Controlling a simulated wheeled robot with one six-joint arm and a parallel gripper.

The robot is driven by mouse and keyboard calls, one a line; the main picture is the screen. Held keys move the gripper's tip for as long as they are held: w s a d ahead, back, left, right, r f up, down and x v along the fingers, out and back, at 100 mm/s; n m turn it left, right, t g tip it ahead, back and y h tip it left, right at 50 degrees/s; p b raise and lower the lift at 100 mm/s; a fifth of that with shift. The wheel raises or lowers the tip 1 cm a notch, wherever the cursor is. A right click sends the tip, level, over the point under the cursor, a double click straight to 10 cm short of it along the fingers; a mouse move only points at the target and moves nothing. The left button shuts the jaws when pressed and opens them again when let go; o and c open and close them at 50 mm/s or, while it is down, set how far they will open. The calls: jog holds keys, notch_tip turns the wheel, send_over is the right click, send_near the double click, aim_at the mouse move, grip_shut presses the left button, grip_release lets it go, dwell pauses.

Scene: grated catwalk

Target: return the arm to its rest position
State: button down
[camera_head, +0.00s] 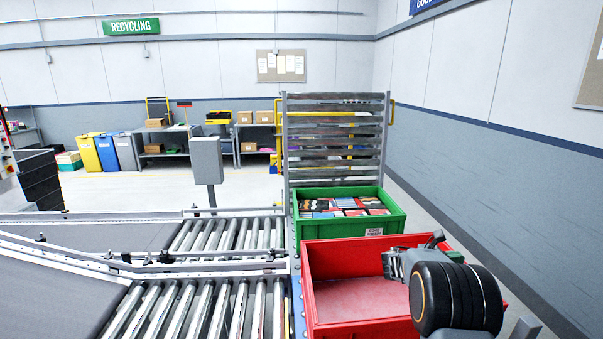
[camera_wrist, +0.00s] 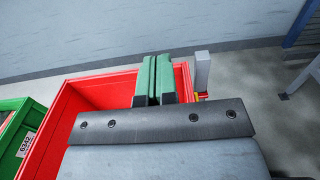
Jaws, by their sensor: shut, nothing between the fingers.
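My arm shows at the lower right of the head view, with its black wrist section over the right side of the red crate (camera_head: 350,331). The fingertips are not clear in the head view. In the wrist view my gripper (camera_wrist: 154,80) has two green fingers pressed together, with nothing between them. It is in front of the red crate (camera_wrist: 62,130), over its right part. The part of the crate's floor that shows in the head view is bare.
A green crate (camera_head: 300,235) with several packed items stands behind the red one. Roller conveyors (camera_head: 235,235) lie to the left. A slatted metal rack (camera_head: 335,140) rises behind the green crate. A wall (camera_head: 480,170) runs along the right, with a strip of floor before it.

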jog(key=s+a+f+m+g+y+b, duration=0.25)
jog(key=s+a+f+m+y, duration=0.35)
jog(key=s+f+m+y, duration=0.4)
jog(key=s+a+f+m+t+y+b, duration=0.2)
jog(key=s+a+m+y+b, duration=0.2)
jog(key=s+a+b, duration=0.2)
jog(key=s+a+f+m+t+y+b, duration=0.2)
jog(key=s+a+f+m+y+b, duration=0.1)
jog(key=s+a, duration=0.7)
jog(key=a+m+y+b, duration=0.1)
jog(key=a+b, duration=0.1)
jog(key=a, duration=0.2)
jog(key=shift+s+a+f+m+b, duration=0.25)
jog(key=shift+s+m+b, duration=0.1)
jog(key=shift+m, duration=0.05)
jog(key=shift+t, duration=0.25)
